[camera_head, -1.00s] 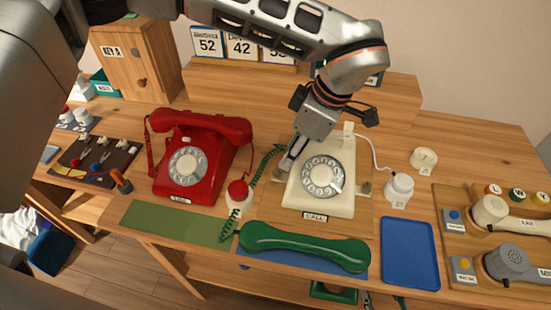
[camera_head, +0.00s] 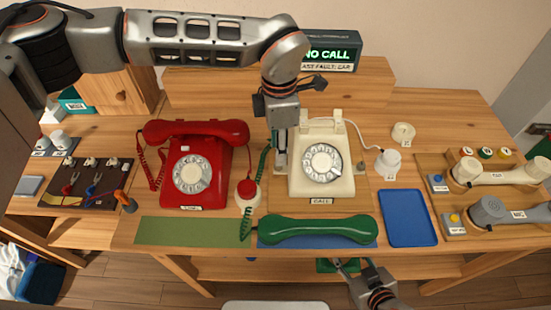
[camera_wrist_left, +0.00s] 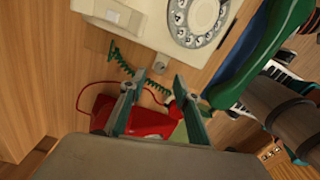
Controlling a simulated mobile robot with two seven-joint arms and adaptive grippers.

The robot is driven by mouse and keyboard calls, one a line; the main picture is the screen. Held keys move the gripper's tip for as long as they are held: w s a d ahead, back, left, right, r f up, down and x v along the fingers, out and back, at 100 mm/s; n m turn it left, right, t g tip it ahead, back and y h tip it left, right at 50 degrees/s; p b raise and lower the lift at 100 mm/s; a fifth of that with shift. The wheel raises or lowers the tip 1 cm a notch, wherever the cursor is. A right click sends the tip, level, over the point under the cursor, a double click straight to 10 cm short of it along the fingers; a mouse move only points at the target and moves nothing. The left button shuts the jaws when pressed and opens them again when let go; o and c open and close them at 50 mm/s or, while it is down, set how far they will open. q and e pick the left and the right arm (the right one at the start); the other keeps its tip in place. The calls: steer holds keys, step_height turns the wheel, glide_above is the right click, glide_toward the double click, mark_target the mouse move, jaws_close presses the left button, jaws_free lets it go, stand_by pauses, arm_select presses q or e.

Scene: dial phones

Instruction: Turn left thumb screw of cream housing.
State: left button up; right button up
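The cream housing (camera_head: 322,165) is a dial phone standing on a wooden board, its dial facing front. Its left thumb screw (camera_wrist_left: 160,65) shows in the left wrist view as a small grey knob beside the housing, just beyond my left fingertips. My left gripper (camera_head: 281,165) points down at the housing's left side. In the left wrist view its two fingers (camera_wrist_left: 154,85) are apart with nothing between them. The right thumb screw (camera_head: 361,168) is visible. My right gripper (camera_head: 347,264) is low in front of the table, fingers apart, empty.
A red phone (camera_head: 195,165) stands left, with a red-topped white piece (camera_head: 248,194) close to my left gripper. A green handset (camera_head: 318,229) lies in front on a blue mat. A blue tray (camera_head: 407,218) is at right. A NO CALL display (camera_head: 331,53) stands behind.

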arm_select(q)
steer(key=shift+f, duration=2.75)
jaws_close()
